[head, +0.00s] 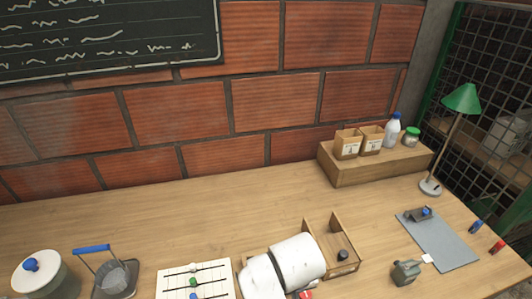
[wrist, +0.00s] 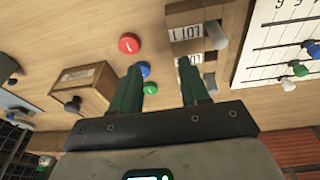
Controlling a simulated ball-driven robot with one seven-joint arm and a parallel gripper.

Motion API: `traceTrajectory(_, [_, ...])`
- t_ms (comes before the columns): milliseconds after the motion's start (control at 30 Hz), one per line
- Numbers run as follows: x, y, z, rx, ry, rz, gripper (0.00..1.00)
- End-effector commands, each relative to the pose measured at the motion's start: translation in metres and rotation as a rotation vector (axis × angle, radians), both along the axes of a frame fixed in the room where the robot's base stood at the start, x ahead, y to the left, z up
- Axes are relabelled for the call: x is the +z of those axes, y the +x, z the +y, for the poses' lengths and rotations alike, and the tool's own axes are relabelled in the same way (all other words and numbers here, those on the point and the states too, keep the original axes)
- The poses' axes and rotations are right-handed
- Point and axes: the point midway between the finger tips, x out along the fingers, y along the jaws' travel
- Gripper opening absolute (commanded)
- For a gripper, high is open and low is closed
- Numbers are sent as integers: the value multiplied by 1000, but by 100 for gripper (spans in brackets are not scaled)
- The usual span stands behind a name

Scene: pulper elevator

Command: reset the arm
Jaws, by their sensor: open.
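My gripper (wrist: 161,72) shows in the wrist view with its two dark green fingers spread apart. Nothing is between the fingertips except the view of the wooden tabletop and items beyond them. The fingers point toward a wooden box labelled L101 (wrist: 186,32) and a red disc (wrist: 129,43), with a blue disc and a green disc close by the left finger. I cannot tell whether any finger touches these. In the head view, my white arm links reach over the front of the table, and the gripper itself is not clearly seen.
The table (head: 150,225) has a lidded pot (head: 45,277), a basket with a blue handle (head: 108,275) and a white board with coloured beads (head: 205,282). A wooden shelf block (head: 380,165), green lamp (head: 461,98) and grey mat (head: 440,240) stand right. The back middle is clear.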

Motion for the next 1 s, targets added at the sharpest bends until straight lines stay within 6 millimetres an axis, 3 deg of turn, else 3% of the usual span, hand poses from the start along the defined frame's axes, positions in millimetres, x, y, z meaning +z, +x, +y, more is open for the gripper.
traceTrajectory(33, [-7,-8,-38,-30,-1,-20,45])
traceTrajectory(100, [-11,-22,-78,-54,6,-53,45])
traceTrajectory(200, [-13,-47,-125,-86,19,-96,45])
traceTrajectory(300, [-12,-73,-157,-110,31,-132,45])
traceTrajectory(500, [-4,-118,-193,-154,57,-187,45])
traceTrajectory(667, [6,-150,-209,-186,76,-226,45])
traceTrajectory(800, [-23,-187,-213,-206,58,-85,45])
traceTrajectory(1000, [-48,-235,-218,-235,38,73,45])
